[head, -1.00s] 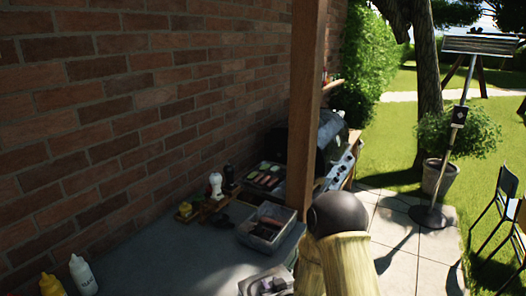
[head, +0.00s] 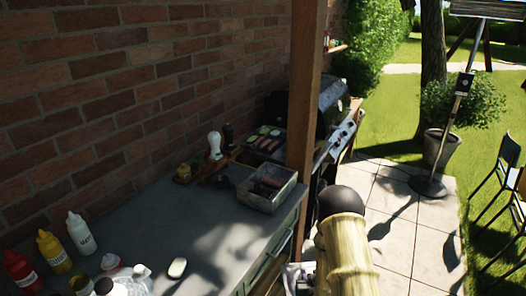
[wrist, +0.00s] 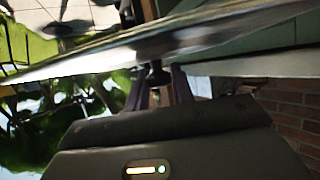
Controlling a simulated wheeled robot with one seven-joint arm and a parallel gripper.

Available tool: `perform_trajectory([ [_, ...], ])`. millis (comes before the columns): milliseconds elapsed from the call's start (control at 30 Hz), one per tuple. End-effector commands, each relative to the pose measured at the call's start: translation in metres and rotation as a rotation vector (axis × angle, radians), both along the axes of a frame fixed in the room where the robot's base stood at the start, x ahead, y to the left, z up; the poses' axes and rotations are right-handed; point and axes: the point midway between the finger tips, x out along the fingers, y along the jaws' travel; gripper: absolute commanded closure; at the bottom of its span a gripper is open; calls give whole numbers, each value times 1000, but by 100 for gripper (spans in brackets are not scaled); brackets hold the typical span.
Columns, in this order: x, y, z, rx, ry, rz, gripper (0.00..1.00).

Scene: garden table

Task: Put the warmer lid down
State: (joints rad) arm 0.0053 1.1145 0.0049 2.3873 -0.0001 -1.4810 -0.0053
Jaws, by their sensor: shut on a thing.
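My gripper (wrist: 159,84) shows in the wrist view, its two dark fingers shut around the dark knob of the warmer lid (wrist: 170,43). The lid is a wide, shiny metal sheet seen nearly edge-on across the wrist view, and it hides much of what lies beyond. In the head view my yellowish arm is at the lower right, beside the counter; the gripper and lid cannot be made out there. I cannot pick out the warmer itself for certain.
The grey counter (head: 135,225) runs along a brick wall. It holds a clear bin (head: 268,188), sauce bottles (head: 80,233) and a small white oval thing (head: 177,267). Bare counter lies between them. A wooden post (head: 306,90) and a grill (head: 332,108) stand beyond.

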Motion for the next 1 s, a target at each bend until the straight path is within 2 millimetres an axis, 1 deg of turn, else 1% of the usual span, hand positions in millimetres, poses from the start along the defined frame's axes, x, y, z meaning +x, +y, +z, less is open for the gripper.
perform_trajectory([
  [33, 0, 0, -11, 0, -2, 0, 100],
  [100, 0, 0, -13, 0, -2, 1, 100],
  [433, 0, 0, -12, 0, -2, 1, 100],
  [567, -2, 0, -17, 0, 1, 1, 100],
  [667, -10, 0, -28, 0, 4, 1, 100],
  [800, -26, 0, -49, 0, 7, 1, 100],
  [900, -36, 0, -60, 0, 5, 1, 100],
  [1000, -43, 0, -66, 0, 2, 1, 100],
])
